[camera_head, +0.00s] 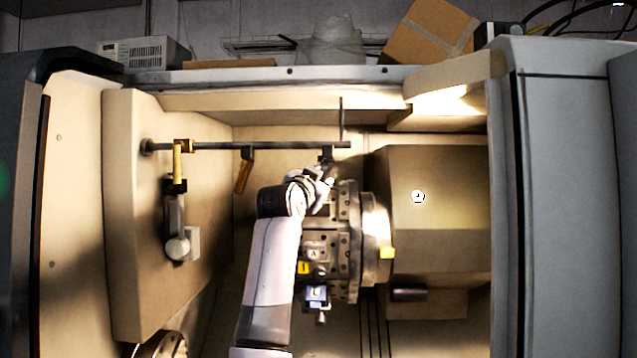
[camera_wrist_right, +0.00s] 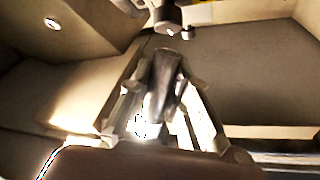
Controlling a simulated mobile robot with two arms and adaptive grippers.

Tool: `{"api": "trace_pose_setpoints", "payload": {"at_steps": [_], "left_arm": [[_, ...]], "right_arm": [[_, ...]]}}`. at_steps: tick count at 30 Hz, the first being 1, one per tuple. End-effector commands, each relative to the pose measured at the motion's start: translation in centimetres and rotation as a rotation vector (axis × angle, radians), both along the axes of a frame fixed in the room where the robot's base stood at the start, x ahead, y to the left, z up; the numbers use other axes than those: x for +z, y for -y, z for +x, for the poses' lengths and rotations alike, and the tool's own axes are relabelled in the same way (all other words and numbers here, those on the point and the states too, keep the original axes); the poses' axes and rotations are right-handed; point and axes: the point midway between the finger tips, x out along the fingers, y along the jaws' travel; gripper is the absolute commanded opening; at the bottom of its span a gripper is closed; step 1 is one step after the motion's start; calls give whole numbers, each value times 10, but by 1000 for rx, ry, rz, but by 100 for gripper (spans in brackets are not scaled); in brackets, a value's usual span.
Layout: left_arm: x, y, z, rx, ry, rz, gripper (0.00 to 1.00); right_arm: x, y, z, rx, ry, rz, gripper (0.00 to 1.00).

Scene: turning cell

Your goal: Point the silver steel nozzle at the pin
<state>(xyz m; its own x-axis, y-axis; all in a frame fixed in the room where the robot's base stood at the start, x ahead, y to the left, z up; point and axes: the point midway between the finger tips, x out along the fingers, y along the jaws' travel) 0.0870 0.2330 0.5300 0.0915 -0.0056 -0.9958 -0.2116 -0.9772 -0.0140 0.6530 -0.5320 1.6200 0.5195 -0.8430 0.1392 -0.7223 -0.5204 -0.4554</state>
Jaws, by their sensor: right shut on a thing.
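The silver steel nozzle (camera_wrist_right: 163,78) shows in the wrist view as a dark grey tapered tube between the fingers of my right gripper (camera_wrist_right: 155,105). The gripper is shut on it. In the head view my right gripper (camera_head: 323,176) is at the right end of a horizontal bar, just below a dark block, and my wrist and fingers hide most of the nozzle. Its exact aim cannot be told. I cannot identify the pin with certainty; a thin upright rod (camera_head: 341,118) stands above the bar's right end. My left gripper is not in view.
The tool turret (camera_head: 348,235) is close to the right of my arm. Beige machine walls enclose the space.

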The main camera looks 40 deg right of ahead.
Motion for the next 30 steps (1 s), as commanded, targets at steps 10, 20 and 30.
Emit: {"api": "trace_pose_setpoints", "payload": {"at_steps": [10,20,30], "left_arm": [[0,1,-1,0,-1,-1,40],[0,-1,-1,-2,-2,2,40],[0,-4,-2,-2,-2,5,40]], "right_arm": [[2,0,-1,-1,2,-3,28],[1,0,0,-1,0,-2,39],[-2,-17,-10,1,2,-2,39]]}}
